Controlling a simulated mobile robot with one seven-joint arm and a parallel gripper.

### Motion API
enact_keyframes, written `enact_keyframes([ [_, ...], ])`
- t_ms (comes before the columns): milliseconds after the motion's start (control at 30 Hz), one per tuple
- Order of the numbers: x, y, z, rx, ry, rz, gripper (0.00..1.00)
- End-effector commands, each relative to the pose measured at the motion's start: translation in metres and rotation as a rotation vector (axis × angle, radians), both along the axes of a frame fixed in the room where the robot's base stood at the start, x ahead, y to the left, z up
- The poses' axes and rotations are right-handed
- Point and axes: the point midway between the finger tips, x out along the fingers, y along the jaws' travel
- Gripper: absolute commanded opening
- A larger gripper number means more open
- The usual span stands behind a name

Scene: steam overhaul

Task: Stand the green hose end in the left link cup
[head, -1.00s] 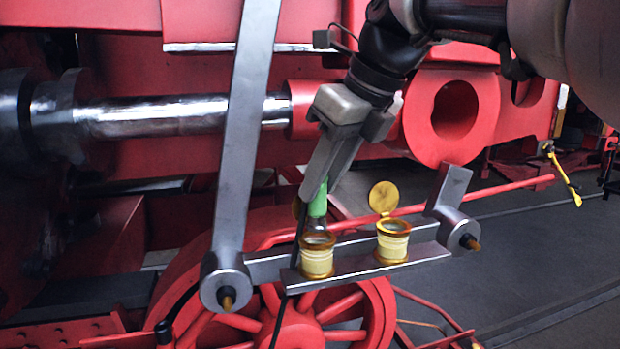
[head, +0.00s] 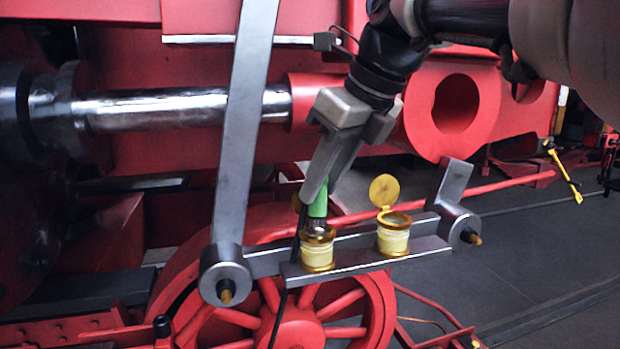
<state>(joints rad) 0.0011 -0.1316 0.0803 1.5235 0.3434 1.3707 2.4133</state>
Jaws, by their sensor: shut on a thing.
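My gripper (head: 325,190) is shut on the green hose end (head: 318,207), with the green part showing between its fingers. The hose end points down, and its dark lower tip (head: 317,228) is at the mouth of the left link cup (head: 317,252). I cannot tell how far inside the cup the tip is. The left cup is cream-yellow with a brass rim; its lid (head: 297,202) stands open behind the gripper and is partly hidden. The right link cup (head: 393,238) has its round brass lid (head: 384,189) raised. Both cups sit on the grey metal link (head: 350,262).
A grey upright rod (head: 238,140) rises left of the cups from a round joint. Another joint (head: 463,233) with a short lever stands at the right. A red spoked wheel (head: 300,325) and red rod (head: 500,183) lie behind. A dark hose hangs below the link.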

Motion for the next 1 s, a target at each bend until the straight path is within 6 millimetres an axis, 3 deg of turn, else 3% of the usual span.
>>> enact_keyframes([
  [1000, 0.000, 0.000, -0.031, 0.004, -0.006, 0.002, 0.00],
])
